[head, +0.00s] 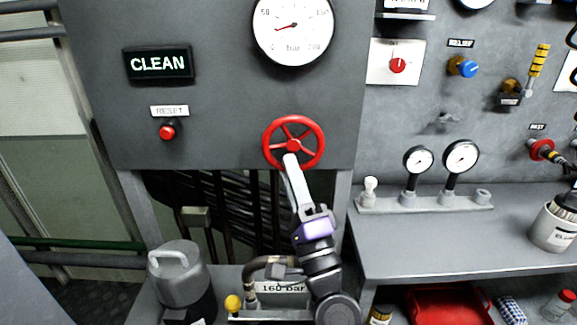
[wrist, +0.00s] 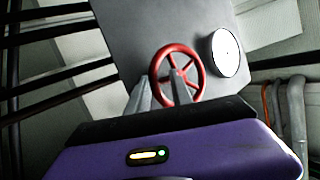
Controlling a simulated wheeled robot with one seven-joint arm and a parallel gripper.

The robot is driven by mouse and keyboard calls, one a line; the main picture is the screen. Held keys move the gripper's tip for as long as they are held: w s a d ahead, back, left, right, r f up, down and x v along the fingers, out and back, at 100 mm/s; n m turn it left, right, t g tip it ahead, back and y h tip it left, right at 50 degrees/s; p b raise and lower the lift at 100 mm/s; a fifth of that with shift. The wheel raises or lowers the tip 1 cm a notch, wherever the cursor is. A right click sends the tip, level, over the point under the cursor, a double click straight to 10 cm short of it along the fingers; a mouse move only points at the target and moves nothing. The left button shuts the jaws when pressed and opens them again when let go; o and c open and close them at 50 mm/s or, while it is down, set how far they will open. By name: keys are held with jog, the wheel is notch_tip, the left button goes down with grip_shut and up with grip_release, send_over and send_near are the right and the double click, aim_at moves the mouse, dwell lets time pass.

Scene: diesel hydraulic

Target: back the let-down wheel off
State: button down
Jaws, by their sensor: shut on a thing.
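The red spoked handwheel (head: 318,132) is mounted on the grey panel below the large bar gauge (head: 294,27). It also shows in the wrist view (wrist: 196,62), with the white gauge face beside it. My gripper (head: 290,160) reaches up from below and is shut on the wheel at its lower middle, near the hub. In the wrist view my gripper's fingers (wrist: 160,90) extend to the wheel's near side. The exact contact is partly hidden by the fingers. The gauge needle points to the left, toward the low side of the dial.
A CLEAN sign (head: 159,64) and a red reset button (head: 167,132) are on the panel at left. A grey bench (head: 440,240) with two small gauges stands at right. A grey canister (head: 180,270) and a 160 bar label (head: 283,287) are below, near my arm.

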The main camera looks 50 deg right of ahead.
jog(key=shift+r, duration=0.25)
jog(key=c, duration=1.1)
grip_release()
jog(key=shift+c, duration=0.2)
